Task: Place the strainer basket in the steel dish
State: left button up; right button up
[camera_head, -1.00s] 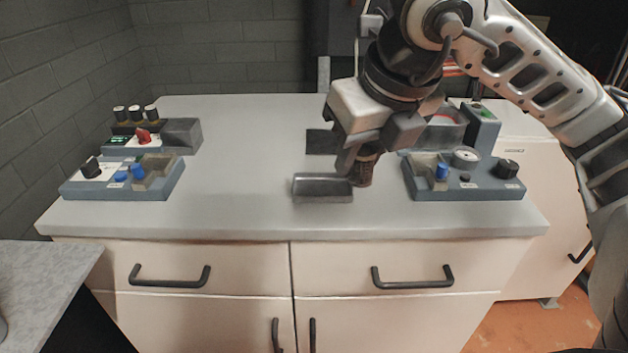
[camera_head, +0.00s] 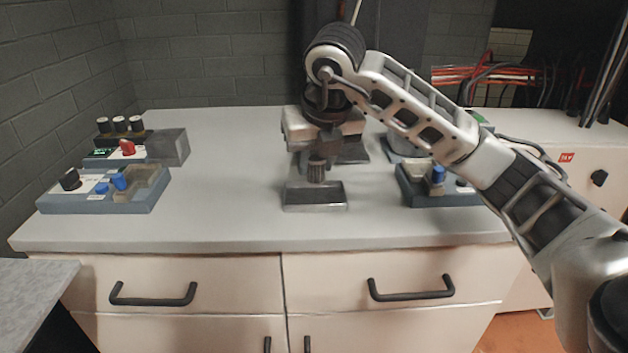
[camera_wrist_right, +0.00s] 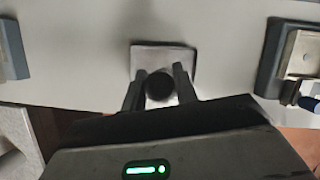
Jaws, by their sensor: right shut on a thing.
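The strainer basket (camera_head: 316,170) is a small dark brown cylinder, held upright between the fingers of my right gripper (camera_head: 316,162). The steel dish (camera_head: 315,207) is a shallow grey rectangular tray near the front middle of the counter. In the head view the basket is over the back part of the dish. In the right wrist view the dark round basket (camera_wrist_right: 159,86) sits between the two fingers, in front of the pale dish (camera_wrist_right: 185,60). I cannot tell whether the basket touches the dish floor. My left gripper is not in view.
Another blue-grey unit (camera_head: 440,198) stands right of the dish, partly under my arm. The counter left of the dish is clear.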

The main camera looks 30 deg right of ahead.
aim_at(314, 179)
jog(key=shift+w+f, duration=0.2)
jog(key=x, duration=0.3)
jog(key=shift+s+f, duration=0.3)
jog(key=shift+f, duration=0.15)
jog(key=shift+b, duration=0.3)
jog(key=o, duration=0.5)
jog(key=shift+f, duration=0.2)
jog(key=o, duration=0.5)
jog(key=shift+c, duration=0.2)
jog(key=shift+r, duration=0.1)
